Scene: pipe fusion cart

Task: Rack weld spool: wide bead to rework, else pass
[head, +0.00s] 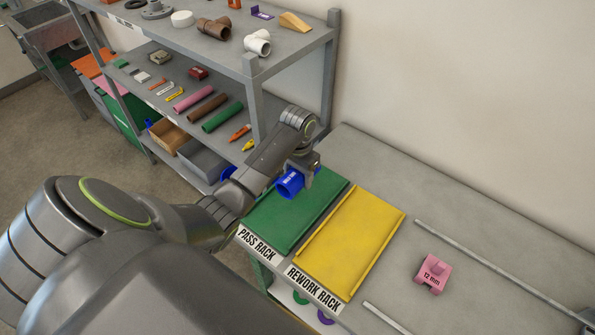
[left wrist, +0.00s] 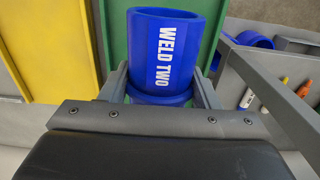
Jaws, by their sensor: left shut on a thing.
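A blue pipe spool (head: 291,182) is held in my left gripper (head: 299,171) over the far end of the green pass rack (head: 285,219). In the left wrist view the spool (left wrist: 166,50) reads "WELD TWO" and sits between the two fingers (left wrist: 160,92), which are shut on it. A blue ring shows at its lower end, near the fingers. I cannot tell whether the spool touches the rack. The yellow rework rack (head: 350,240) lies to the right of the pass rack and looks empty. My right gripper is not in view.
A pink block marked "12 mm" (head: 432,273) stands on the grey bench right of the racks. A long metal strip (head: 490,265) lies behind it. A grey shelf unit (head: 290,68) with pipes and fittings stands at the back left, close to my left arm.

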